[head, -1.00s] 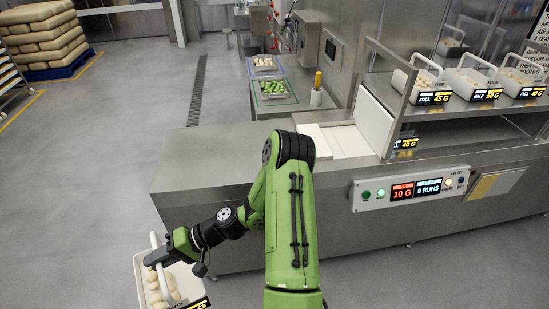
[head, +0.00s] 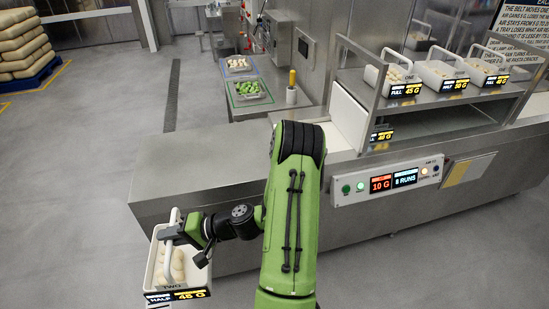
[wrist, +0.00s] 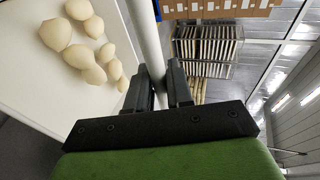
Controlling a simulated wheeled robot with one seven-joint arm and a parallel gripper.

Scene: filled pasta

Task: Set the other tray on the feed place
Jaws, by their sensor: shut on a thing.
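My gripper (head: 178,233) is shut on the handle bar of a white tray (head: 153,268) at the lower left of the head view. The tray holds several pale dough pieces and carries a label reading HALF 45 G and the word TWO. In the wrist view my gripper (wrist: 160,85) has its fingers around the white handle (wrist: 146,40), with the tray (wrist: 30,85) and dough pieces to the left. The tray hangs clear in front of the steel counter.
Several labelled white trays (head: 437,75) stand on the raised shelf at right. A panel (head: 388,184) on the counter front reads 10 G and 8 RUNS. The left counter top (head: 195,155) is bare. Trays of white and green pasta (head: 248,92) lie farther back.

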